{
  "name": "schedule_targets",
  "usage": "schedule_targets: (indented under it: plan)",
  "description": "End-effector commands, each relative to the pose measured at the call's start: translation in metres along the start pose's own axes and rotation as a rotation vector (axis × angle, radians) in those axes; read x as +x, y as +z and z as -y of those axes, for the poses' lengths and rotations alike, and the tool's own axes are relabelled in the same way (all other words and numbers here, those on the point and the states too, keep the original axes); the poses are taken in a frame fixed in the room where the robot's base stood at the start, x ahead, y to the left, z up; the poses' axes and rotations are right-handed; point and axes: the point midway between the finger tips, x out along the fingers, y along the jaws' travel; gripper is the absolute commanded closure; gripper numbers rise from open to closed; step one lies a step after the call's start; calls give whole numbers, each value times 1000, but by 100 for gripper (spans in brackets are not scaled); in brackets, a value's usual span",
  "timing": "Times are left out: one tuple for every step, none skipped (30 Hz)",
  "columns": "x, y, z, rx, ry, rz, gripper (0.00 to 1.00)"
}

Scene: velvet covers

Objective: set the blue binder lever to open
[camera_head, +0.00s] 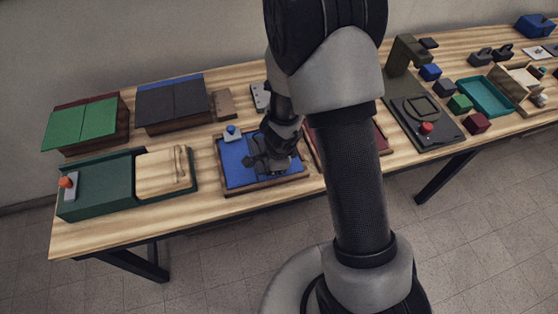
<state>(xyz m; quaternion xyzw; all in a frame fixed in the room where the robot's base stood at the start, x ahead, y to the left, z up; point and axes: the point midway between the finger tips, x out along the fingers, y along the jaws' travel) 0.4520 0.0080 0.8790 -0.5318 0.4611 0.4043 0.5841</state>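The blue binder (240,174) lies on the wooden table, a flat blue board with a brown wooden rim. Near its upper left edge is a light grey fitting with a round blue knob (231,129), which looks like its lever. My gripper (268,165) is over the right half of the binder, to the lower right of the knob and apart from it. My arm hides part of the binder's right and back side. The gripper's fingers are small and dark here, so I cannot tell whether they are open or shut.
A green case with an orange knob (66,182) stands at the left. Green (80,124) and dark (172,102) covered boxes stand behind. A dark panel with a red knob (426,127) and several blocks are farther right.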

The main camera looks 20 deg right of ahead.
Motion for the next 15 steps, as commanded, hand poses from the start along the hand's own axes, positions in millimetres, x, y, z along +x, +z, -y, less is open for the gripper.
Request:
schedule_targets:
  plan:
    - [-7,4,-2,-16,4,-36,100]
    - [-8,6,-2,-22,2,-58,100]
    - [-9,7,-2,-30,-1,-88,100]
    - [-10,8,-1,-34,-4,-110,100]
    - [-11,9,-1,-40,-6,-132,100]
    - [-12,10,-1,-48,-9,-162,100]
    - [-12,12,-1,-54,-13,-183,100]
    - [-13,13,0,-59,-17,-204,100]
    - [-14,14,0,-65,-20,-233,100]
    - [-14,16,0,-72,-24,-254,100]
    - [-14,16,0,-75,-26,-275,100]
    - [-14,18,0,-83,-31,-301,100]
    - [-14,19,0,-87,-33,-320,100]
    - [-14,20,0,-93,-37,-339,100]
    - [-13,21,1,-99,-41,-363,100]
